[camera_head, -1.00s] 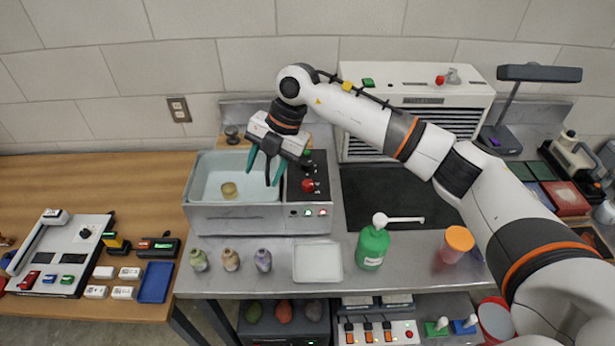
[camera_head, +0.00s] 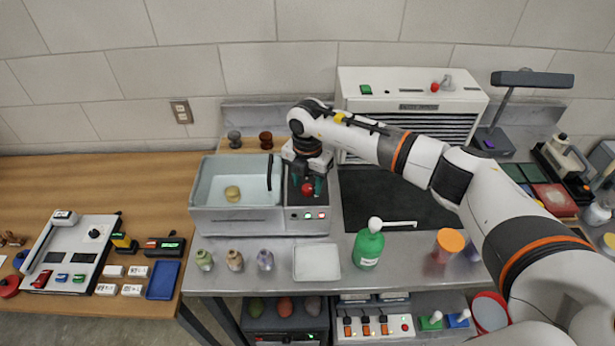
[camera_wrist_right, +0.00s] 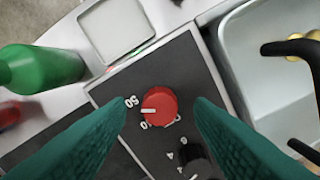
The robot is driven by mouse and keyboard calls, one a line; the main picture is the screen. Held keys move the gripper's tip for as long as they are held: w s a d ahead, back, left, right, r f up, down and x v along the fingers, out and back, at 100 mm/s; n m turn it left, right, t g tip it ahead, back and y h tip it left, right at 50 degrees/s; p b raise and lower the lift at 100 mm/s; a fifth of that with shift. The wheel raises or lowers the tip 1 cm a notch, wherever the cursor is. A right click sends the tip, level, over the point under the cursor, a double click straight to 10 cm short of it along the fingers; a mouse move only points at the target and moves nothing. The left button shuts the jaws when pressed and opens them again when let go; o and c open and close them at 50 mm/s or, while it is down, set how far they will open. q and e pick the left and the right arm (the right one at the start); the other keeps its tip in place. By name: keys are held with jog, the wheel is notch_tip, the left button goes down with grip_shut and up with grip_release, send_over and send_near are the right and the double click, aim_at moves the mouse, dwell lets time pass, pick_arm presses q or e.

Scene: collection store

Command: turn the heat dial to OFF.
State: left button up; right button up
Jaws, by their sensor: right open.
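The bath unit's black control panel (camera_head: 294,217) is right of its basin. A red dial (camera_wrist_right: 160,105) with a white pointer line stands on the panel, numbers printed around it. The line points left in the right wrist view, near a partly legible number; I cannot read an OFF mark. A black dial (camera_wrist_right: 195,160) with its own numbers is below it, partly in shadow. My right gripper (camera_wrist_right: 161,104) is open above the panel, its teal fingers on either side of the red dial; contact cannot be told. It also shows in the head view (camera_head: 307,185). My left gripper is out of view.
The grey basin (camera_head: 203,207) with a black handle (camera_head: 269,172) is left of the panel. A white tray (camera_head: 317,262), a green bottle (camera_head: 368,248) and several small vases are in front. A white vented unit (camera_head: 400,88) stands behind right.

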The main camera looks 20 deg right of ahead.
jog(key=shift+f, duration=0.5)
jog(key=shift+c, duration=0.2)
jog(key=c, duration=1)
jog(key=shift+o, duration=0.2)
